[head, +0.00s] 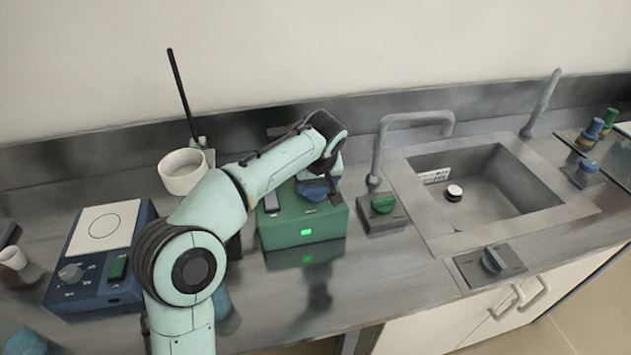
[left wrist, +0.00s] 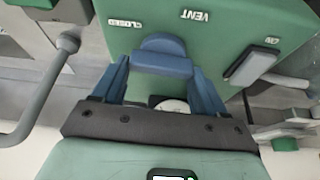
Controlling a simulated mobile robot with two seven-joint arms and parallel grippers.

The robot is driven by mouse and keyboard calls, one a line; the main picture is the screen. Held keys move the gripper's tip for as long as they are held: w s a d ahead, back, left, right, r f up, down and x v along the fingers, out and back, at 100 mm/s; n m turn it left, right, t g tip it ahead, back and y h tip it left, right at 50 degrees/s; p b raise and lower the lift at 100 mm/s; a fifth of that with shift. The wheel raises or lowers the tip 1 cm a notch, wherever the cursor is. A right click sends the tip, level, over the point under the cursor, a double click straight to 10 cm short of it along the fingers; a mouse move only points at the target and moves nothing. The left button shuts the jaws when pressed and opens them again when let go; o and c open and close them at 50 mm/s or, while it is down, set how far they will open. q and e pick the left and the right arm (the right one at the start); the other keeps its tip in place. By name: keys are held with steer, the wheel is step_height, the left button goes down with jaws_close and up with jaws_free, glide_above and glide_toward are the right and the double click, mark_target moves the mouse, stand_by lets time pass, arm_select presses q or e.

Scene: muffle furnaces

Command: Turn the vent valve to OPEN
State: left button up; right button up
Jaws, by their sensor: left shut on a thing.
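The vent valve is a blue knob with a raised bar (left wrist: 160,60) on top of a green box (head: 285,236). The green box fills the upper part of the left wrist view (left wrist: 225,22). White lettering VENT and CLOSED shows upside down near the knob; no OPEN mark is visible. My left gripper (left wrist: 162,70) is shut on the knob, its blue fingers on both sides of the bar. In the head view my left gripper (head: 318,186) is above the box and hides much of the knob. My right gripper is not in view.
A grey switch (left wrist: 250,66) sits on the box beside the knob. A faucet (head: 378,150) and a green-knobbed block (head: 383,206) stand close right, before the sink (head: 480,185). A blue hotplate (head: 100,250) is at left. The counter in front of the box is clear.

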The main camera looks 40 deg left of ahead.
arm_select(q)
steer(key=m+t+h+p, duration=0.1)
steer(key=m, duration=0.2)
steer(key=shift+r+m, duration=0.15)
steer(key=shift+m, duration=0.25)
steer(key=m+h+p, duration=0.1)
steer(key=m, duration=0.1)
steer(key=shift+m, duration=0.4)
steer(key=m+h+p, duration=0.2)
steer(key=m+p, duration=0.1)
steer(key=m, duration=0.2)
steer(key=m+h+p, duration=0.1)
steer(key=m, duration=0.1)
steer(key=m+h+p, duration=0.1)
steer(key=m, duration=0.2)
steer(key=shift+m, duration=0.3)
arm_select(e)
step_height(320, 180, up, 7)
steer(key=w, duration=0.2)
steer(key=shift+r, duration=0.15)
arm_select(q)
steer(key=o, duration=1.1)
steer(key=shift+c, duration=0.2)
